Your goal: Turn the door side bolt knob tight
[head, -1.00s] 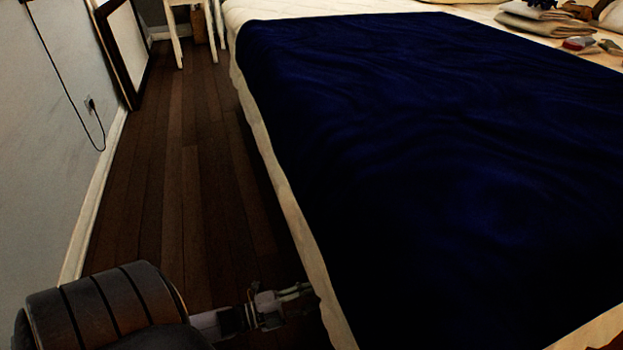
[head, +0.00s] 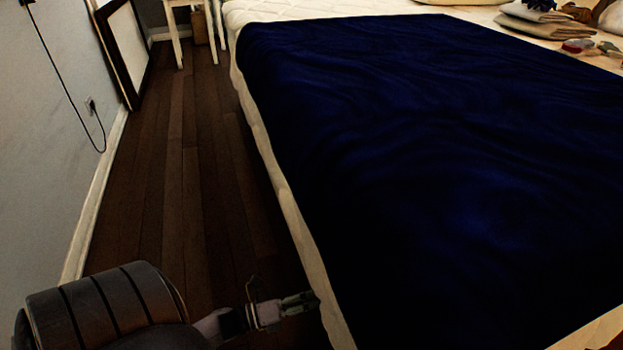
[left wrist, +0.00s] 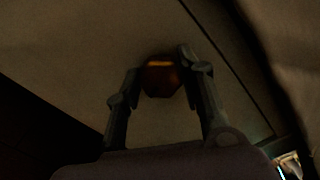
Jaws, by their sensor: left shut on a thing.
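The bolt knob (left wrist: 161,79) is a small dark orange-brown, many-sided piece on a dim tan surface in the left wrist view. My left gripper (left wrist: 158,76) has a finger on each side of it and is shut on it. In the head view my left gripper (head: 300,303) reaches right, to the lower side of the bed. I cannot make out the knob there. My right gripper is not in view.
The bed (head: 284,190) carries a dark blue blanket (head: 430,160). Folded cloths (head: 530,20) lie at its far right. A wooden floor strip (head: 180,180) runs clear between bed and wall. A dark-framed panel (head: 122,50) leans there, with white furniture legs (head: 190,30) beyond.

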